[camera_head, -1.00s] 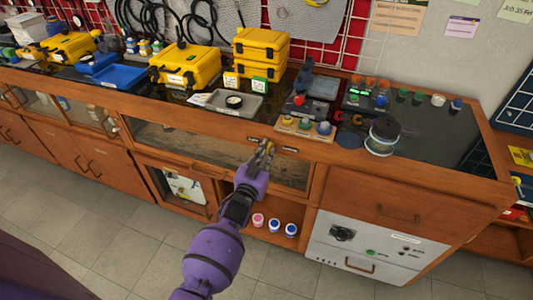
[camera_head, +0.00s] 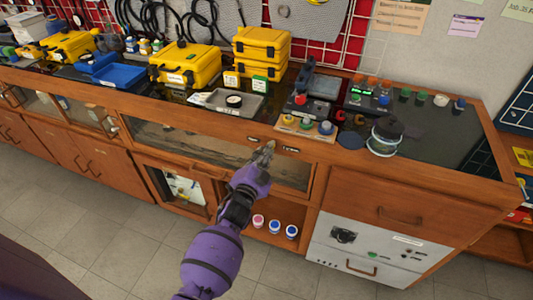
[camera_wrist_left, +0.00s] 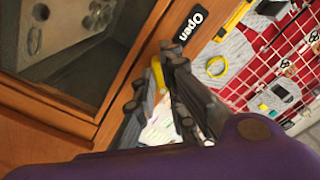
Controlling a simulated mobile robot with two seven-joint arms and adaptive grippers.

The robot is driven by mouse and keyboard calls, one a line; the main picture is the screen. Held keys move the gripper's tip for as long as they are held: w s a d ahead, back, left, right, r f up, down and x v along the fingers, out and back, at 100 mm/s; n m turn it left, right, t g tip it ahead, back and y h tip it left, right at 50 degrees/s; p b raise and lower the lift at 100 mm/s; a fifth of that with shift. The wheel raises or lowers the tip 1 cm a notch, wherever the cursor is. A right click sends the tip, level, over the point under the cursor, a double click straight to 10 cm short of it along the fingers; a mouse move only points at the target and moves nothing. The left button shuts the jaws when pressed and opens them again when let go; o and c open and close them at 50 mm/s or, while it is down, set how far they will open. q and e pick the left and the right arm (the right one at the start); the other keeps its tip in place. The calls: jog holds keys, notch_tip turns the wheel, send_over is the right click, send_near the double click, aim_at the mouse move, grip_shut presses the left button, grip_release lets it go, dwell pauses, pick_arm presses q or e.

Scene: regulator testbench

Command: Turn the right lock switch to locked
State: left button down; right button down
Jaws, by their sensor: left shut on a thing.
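My left gripper (camera_head: 270,147) is at the wooden rail above the glass-fronted cabinet, its fingers between two small black labels. In the left wrist view, my left gripper (camera_wrist_left: 163,66) is shut on a small yellow piece, which I take to be the right lock switch (camera_wrist_left: 157,74); the fingers hide most of it. The switch's exact angle is hidden. My right gripper is not in view.
The wooden bench (camera_head: 400,182) carries yellow cases (camera_head: 186,64), a grey tray (camera_head: 226,102), a board with colored knobs (camera_head: 306,127) and a glass jar (camera_head: 383,140). Several small jars stand on the shelf below. The air before the cabinet front is free.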

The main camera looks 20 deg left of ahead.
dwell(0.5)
pick_arm(q)
jog(key=c, duration=1.9)
grip_release()
jog(key=shift+o, duration=0.4)
jog(key=shift+s, duration=0.1)
jog(key=s, duration=1.2)
jog(key=shift+a, duration=0.2)
